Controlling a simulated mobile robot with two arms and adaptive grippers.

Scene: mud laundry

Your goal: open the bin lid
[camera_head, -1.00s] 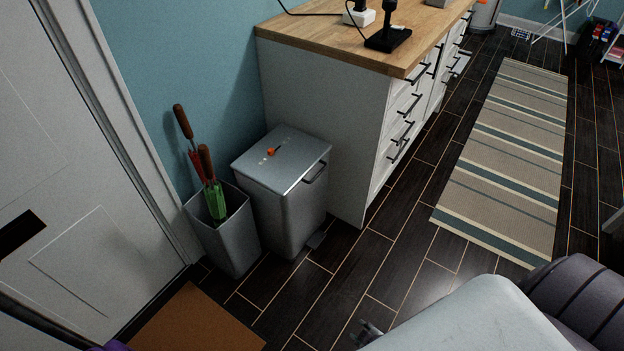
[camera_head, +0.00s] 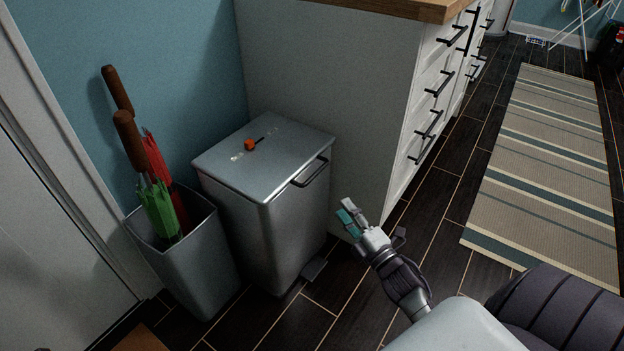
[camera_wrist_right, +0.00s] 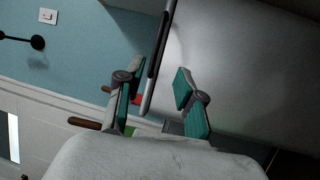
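The bin (camera_head: 293,232) is a grey metal box with a flat lid (camera_head: 228,172), which is shut. A dark bar handle (camera_head: 311,172) sits on its front edge. My right gripper (camera_head: 350,217) is right of the bin, lower than the handle and apart from it in the head view. In the right wrist view its teal-padded fingers (camera_wrist_right: 158,100) are spread with nothing held. There the lid edge (camera_wrist_right: 156,70) appears between the fingers, with the grey bin wall (camera_wrist_right: 240,75) to the right. My left gripper is not in view.
An orange item (camera_head: 249,145) lies on the lid. A grey holder (camera_head: 190,275) with red (camera_head: 158,165) and green (camera_head: 158,210) umbrellas stands left of the bin. A white cabinet (camera_head: 335,75) stands behind it. A pedal (camera_head: 313,270) is at the bin's base. A striped rug (camera_head: 545,170) lies right.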

